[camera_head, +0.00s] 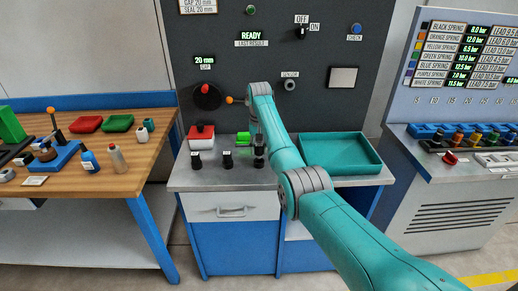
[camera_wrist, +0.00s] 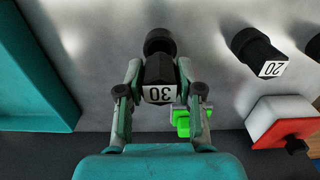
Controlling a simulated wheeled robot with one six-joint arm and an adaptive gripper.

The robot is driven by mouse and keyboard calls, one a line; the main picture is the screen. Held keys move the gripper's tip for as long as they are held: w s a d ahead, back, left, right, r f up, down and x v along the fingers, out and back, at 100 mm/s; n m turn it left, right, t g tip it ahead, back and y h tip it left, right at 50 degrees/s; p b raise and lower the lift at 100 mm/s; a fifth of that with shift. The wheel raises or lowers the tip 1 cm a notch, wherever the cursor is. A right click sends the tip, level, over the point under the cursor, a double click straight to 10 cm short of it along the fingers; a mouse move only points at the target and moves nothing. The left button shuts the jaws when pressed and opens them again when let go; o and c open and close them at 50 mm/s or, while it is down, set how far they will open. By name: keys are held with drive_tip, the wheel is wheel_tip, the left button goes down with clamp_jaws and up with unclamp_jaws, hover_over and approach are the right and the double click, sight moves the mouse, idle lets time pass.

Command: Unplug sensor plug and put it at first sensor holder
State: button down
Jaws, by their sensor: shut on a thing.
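My gripper (camera_head: 259,143) points down over the grey bench top. The wrist view shows its fingers (camera_wrist: 160,92) shut on a black plug-like piece labelled 30 (camera_wrist: 158,72). Its round black end shows beyond the fingers. In the head view this piece (camera_head: 259,160) is at the right end of a row, partly hidden by my gripper; I cannot tell whether it touches the bench. The row's middle piece (camera_head: 226,159), labelled 20 (camera_wrist: 268,66), and left piece (camera_head: 196,160) stand beside it. The round sensor socket (camera_head: 290,85) is on the dark panel; whether a plug sits in it is unclear.
A green block (camera_head: 243,138) is close behind the held piece, and a red and white box (camera_head: 201,134) is farther left. A teal tray (camera_head: 378,166) lies to the right.

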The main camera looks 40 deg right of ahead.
sight(259, 154)
drive_tip(key=shift+f, duration=1.65)
drive_tip(key=c, duration=0.7)
unclamp_jaws()
drive_tip(key=shift+r, duration=0.1)
wheel_tip(259, 154, up, 12)
drive_tip(key=shift+f, duration=0.1)
